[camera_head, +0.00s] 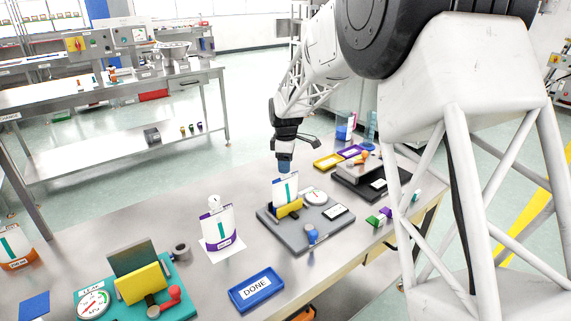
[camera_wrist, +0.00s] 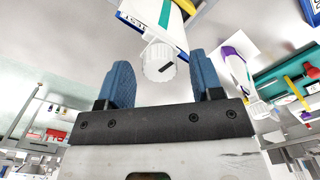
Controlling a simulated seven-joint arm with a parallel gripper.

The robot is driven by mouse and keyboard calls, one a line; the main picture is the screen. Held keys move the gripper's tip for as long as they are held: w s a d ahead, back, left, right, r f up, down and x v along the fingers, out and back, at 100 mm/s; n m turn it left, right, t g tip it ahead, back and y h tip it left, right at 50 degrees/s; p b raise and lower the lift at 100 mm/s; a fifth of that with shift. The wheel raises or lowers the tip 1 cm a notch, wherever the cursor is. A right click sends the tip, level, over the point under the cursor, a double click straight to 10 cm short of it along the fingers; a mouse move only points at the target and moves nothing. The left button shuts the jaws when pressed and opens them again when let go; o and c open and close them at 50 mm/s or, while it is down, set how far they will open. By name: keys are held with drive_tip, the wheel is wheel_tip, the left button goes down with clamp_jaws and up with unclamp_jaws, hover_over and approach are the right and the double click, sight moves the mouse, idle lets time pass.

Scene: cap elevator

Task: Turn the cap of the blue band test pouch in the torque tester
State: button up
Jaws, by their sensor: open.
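The test pouch (camera_head: 281,191) stands upright in the yellow holder (camera_head: 290,209) of the grey torque tester (camera_head: 297,238). It is white with a teal stripe. The wrist view shows its blue edge and part of a TEST label (camera_wrist: 134,14). Its white ribbed cap (camera_wrist: 159,62), with a dark mark, lies between my blue fingers in the wrist view, with a gap on both sides. My gripper (camera_wrist: 159,68) is open and points down just over the pouch top in the head view (camera_head: 285,167). There the fingers hide the cap.
A purple-band pouch (camera_head: 217,230) stands left of the tester. The blue DONE tray (camera_head: 256,289) and teal leak tester (camera_head: 178,298) are nearer the front.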

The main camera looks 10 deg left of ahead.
drive_tip(key=shift+f, duration=0.25)
drive_tip(key=shift+c, duration=0.2)
drive_tip(key=c, duration=0.9)
drive_tip(key=o, duration=0.9)
drive_tip(key=shift+o, duration=0.2)
drive_tip(key=shift+r, duration=0.15)
